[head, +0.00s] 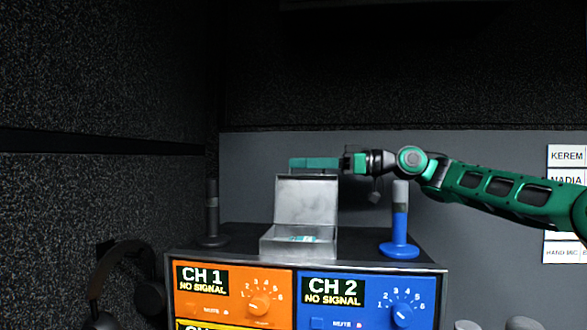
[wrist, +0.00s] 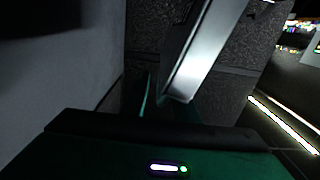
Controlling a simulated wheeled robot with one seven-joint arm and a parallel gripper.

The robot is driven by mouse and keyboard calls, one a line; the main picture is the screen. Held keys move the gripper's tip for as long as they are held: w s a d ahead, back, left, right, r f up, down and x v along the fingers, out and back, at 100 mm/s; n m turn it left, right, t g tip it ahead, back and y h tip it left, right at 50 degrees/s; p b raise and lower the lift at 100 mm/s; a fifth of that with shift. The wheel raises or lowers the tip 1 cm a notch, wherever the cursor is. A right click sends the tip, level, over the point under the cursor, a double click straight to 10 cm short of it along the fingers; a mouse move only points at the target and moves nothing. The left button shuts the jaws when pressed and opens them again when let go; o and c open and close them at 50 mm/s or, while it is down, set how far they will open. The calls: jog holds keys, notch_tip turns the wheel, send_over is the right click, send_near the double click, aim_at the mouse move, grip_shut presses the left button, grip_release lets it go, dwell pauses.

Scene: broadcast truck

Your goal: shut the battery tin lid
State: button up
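The battery tin (head: 270,248) is a grey metal box on top of the equipment rack, with small pale blue-green items inside. Its lid (head: 305,200) stands up at the back, open, leaning slightly back. My gripper (head: 312,163) reaches in from the right, its green fingers lying along the top edge of the lid, seemingly behind it. I cannot tell whether they touch. In the wrist view the lid (wrist: 207,52) shows as a bright metal strip just past the fingertips (wrist: 162,100), partly covering one finger. Nothing is seen held, and the finger gap is unclear.
A dark post (head: 211,215) stands left of the tin and a blue post (head: 400,222) stands to its right, below my arm. Headphones (head: 115,275) hang at the left. The rack front has orange and blue channel panels. A grey wall rises behind.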

jog(key=shift+w+a, duration=0.15)
jog(key=shift+a, duration=0.65)
jog(key=shift+w+a, duration=0.15)
jog(key=shift+a, duration=0.65)
grip_shut()
jog(key=shift+s, duration=0.1)
jog(key=shift+s+a+r+n, duration=0.1)
jog(key=shift+s+a+n, duration=0.05)
jog(key=shift+s+n, duration=0.7)
jog(key=shift+s+a+r+n, duration=0.1)
jog(key=shift+s+a+n, duration=0.1)
jog(key=shift+s+n, duration=0.65)
jog(key=shift+s+a+r+n, duration=0.15)
jog(key=shift+s+n, duration=0.45)
jog(key=shift+s, duration=0.45)
grip_release()
